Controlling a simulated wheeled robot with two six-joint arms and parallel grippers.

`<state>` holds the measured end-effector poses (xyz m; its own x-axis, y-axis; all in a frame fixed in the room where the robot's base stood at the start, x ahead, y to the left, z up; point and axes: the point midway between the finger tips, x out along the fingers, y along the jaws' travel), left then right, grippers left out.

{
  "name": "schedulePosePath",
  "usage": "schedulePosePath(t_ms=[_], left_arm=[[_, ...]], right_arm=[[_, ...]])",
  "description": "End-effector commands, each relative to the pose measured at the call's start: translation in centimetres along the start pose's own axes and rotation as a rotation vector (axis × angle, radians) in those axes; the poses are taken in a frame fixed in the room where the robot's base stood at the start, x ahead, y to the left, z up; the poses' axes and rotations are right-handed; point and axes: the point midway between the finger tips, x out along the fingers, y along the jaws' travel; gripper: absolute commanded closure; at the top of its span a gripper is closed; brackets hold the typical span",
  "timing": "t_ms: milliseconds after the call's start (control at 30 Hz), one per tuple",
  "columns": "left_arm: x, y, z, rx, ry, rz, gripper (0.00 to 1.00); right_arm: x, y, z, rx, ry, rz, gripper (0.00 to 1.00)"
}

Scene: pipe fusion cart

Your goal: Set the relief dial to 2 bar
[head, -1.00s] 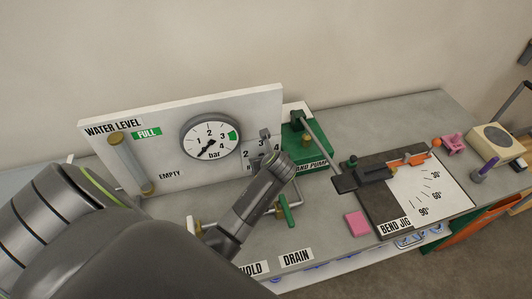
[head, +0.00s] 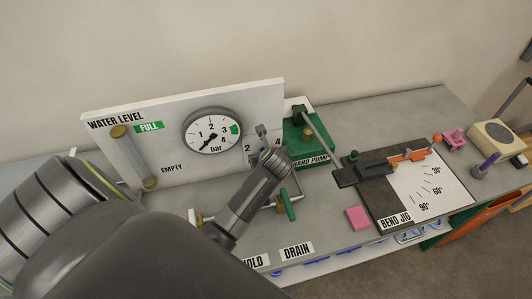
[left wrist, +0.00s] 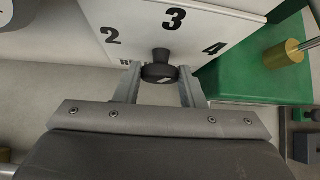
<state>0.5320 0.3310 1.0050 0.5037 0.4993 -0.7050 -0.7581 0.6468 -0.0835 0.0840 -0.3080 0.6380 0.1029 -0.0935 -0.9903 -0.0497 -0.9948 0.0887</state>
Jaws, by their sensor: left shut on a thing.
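The relief dial (left wrist: 158,56) is a small dark knob in front of a white plate (left wrist: 140,18) marked 2, 3 and 4, seen in the left wrist view. My left gripper (left wrist: 160,82) has one finger on each side of the knob and is shut on it. The knob sits below the 3; I cannot tell exactly where its pointer aims. In the head view my left gripper (head: 263,136) covers the dial and the 3. The round bar gauge (head: 212,132) has its black needle toward the lower left, at the low end. My right gripper is not in view.
The green hand pump (head: 305,140) stands just right of the dial. A green-handled valve (head: 287,204) is below my left gripper. The water level tube (head: 135,158) is on the white panel's left side. A pink block (head: 359,218) and the bend jig (head: 375,200) lie farther right.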

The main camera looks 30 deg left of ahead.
Motion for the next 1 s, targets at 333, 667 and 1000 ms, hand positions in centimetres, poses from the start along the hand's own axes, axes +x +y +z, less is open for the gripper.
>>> schedulePosePath(t_ms=[333, 667, 1000], left_arm=[[0.1, 0.6, 0.0, -0.196, -0.003, -0.197, 0.87], [0.3, 1.0, -0.2, -0.418, -0.003, -0.421, 0.87], [0.7, 1.3, -0.7, -0.638, -0.003, -0.643, 0.87]], right_arm=[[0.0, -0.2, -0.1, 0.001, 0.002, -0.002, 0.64], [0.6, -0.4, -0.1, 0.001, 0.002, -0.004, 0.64], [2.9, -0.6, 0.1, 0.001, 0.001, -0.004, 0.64]])
